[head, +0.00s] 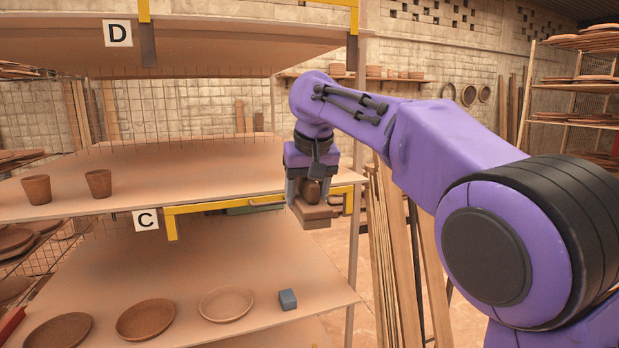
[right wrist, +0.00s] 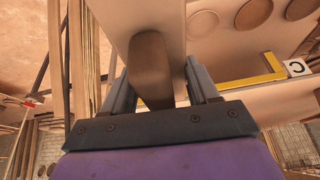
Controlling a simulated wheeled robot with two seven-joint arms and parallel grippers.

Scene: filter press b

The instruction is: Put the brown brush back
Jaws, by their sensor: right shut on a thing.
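The brown brush (head: 316,213) has a wide flat tan block below and a rounded darker brown grip on top. My right gripper (head: 308,188) is shut on the grip, and the block hangs beneath the fingers. In the right wrist view the brush's grip (right wrist: 151,62) lies between the two grey fingers of my right gripper (right wrist: 157,75), with the pale block beyond it. The brush is in the air at the right front corner of the shelf marked C (head: 190,165), close to the yellow bracket. Whether it touches the shelf edge cannot be told. My left gripper is not in view.
Two clay cups (head: 99,183) stand at the left of shelf C. The lower shelf (head: 255,268) holds several clay dishes (head: 227,304) and a small grey block (head: 288,299). Yellow brackets (head: 225,204) run along shelf C's edge. Upright planks (head: 393,250) stand to the right of the rack.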

